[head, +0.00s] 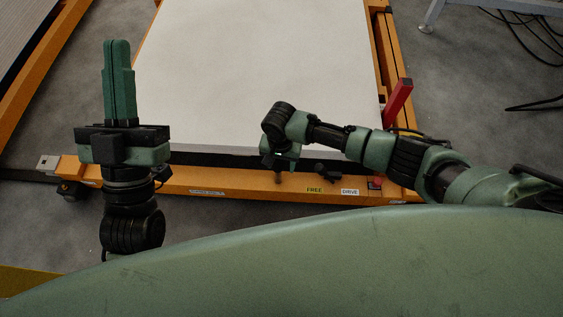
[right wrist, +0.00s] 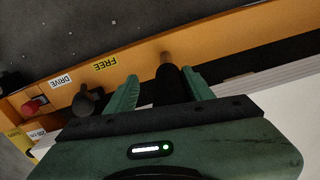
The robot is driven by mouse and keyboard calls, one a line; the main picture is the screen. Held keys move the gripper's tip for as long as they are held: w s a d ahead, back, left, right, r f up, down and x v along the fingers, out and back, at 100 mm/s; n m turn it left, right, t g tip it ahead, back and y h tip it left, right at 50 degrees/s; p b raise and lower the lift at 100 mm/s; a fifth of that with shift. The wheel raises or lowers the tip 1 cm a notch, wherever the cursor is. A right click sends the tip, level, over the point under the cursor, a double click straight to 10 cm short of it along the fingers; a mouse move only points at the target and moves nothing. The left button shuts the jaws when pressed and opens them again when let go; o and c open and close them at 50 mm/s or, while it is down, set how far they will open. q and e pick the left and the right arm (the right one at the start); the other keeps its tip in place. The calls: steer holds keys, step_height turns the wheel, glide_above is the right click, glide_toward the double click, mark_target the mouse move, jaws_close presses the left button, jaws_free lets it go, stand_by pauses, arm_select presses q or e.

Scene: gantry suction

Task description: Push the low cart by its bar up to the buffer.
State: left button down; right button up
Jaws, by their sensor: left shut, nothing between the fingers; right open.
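A low orange frame (head: 230,183) carries a large white slab (head: 255,70); I cannot tell whether it is the cart. No buffer can be made out. My left gripper (head: 118,44) is shut and empty, pointing up the picture, left of the slab. My right gripper (right wrist: 162,82) is open at the frame's near edge. Its fingers stand on either side of a short black rod (right wrist: 168,84) with a brownish end; contact cannot be told. In the head view my right gripper is mostly hidden by its own wrist.
A FREE label (head: 314,189) and a DRIVE label (head: 350,191) sit on the near beam, by a black lever (right wrist: 88,102) and a red knob (right wrist: 33,105). A red upright piece (head: 398,102) stands at the right. Cables (head: 530,35) lie on the floor at the upper right.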

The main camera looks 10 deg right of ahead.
steer(key=shift+r, duration=0.2)
step_height(320, 180, up, 4)
steer(key=shift+p, duration=1.2)
step_height(320, 180, up, 3)
steer(key=shift+r+p, duration=0.1)
steer(key=shift+p, duration=0.65)
steer(key=shift+r, duration=0.1)
arm_select(q)
steer(key=w+a+f+g+y, duration=0.1)
steer(key=w+f+g+y, duration=0.2)
steer(key=f+g, duration=0.7)
step_height(320, 180, down, 7)
steer(key=shift+w+a+r, duration=0.15)
steer(key=shift+w+a, duration=0.05)
steer(key=shift+w, duration=0.1)
